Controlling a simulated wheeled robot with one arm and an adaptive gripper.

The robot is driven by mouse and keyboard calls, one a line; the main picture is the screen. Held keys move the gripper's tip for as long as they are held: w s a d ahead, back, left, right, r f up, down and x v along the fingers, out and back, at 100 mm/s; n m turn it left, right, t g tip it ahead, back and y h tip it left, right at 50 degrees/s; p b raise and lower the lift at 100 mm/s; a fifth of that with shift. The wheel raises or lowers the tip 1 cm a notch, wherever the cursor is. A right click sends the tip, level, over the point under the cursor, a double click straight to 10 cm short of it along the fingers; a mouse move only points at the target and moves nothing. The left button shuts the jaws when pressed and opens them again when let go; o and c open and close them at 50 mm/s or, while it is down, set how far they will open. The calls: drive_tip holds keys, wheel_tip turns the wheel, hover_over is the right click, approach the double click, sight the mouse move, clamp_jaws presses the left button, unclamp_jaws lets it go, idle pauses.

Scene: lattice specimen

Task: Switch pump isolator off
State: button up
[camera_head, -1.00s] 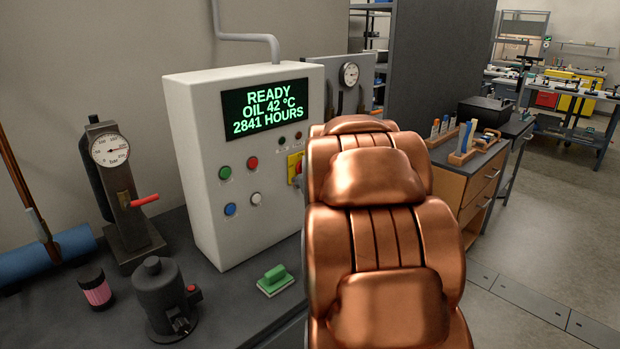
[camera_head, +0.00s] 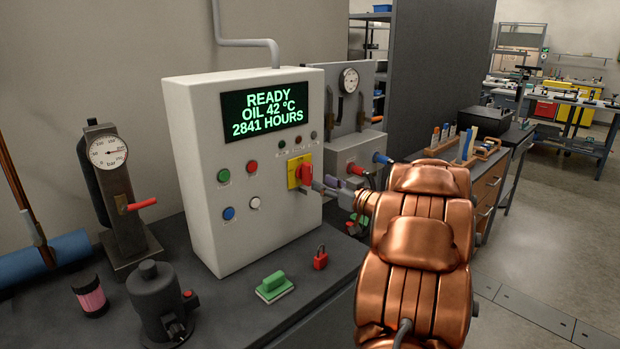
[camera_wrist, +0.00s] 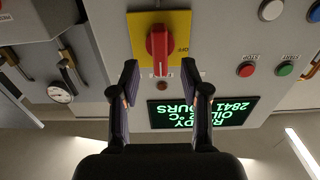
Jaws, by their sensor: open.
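The pump isolator is a red rotary handle (camera_head: 305,173) on a yellow plate (camera_head: 292,174), on the right part of the pale control cabinet's front. In the wrist view, which is upside down, the red handle (camera_wrist: 159,48) runs vertically across the yellow plate (camera_wrist: 180,22), with "OFF" to its right. My gripper (camera_head: 322,188) is at the cabinet front, close to the handle. In the wrist view my gripper (camera_wrist: 159,74) is open, one finger to each side of the handle's lower end, with gaps on both sides. Contact is not visible.
The cabinet's screen (camera_head: 263,111) reads READY, OIL 42 °C, 2841 HOURS. Coloured buttons, such as a red one (camera_head: 251,167), sit left of the handle. A red padlock (camera_head: 320,258) and a green-handled block (camera_head: 273,286) lie on the dark bench below.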

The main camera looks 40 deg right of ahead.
sight(311, 177)
drive_tip(key=w+p, duration=0.1)
drive_tip(key=w, duration=0.5)
drive_tip(key=shift+w+d, duration=0.1)
drive_tip(key=shift+w, duration=0.15)
clamp_jaws()
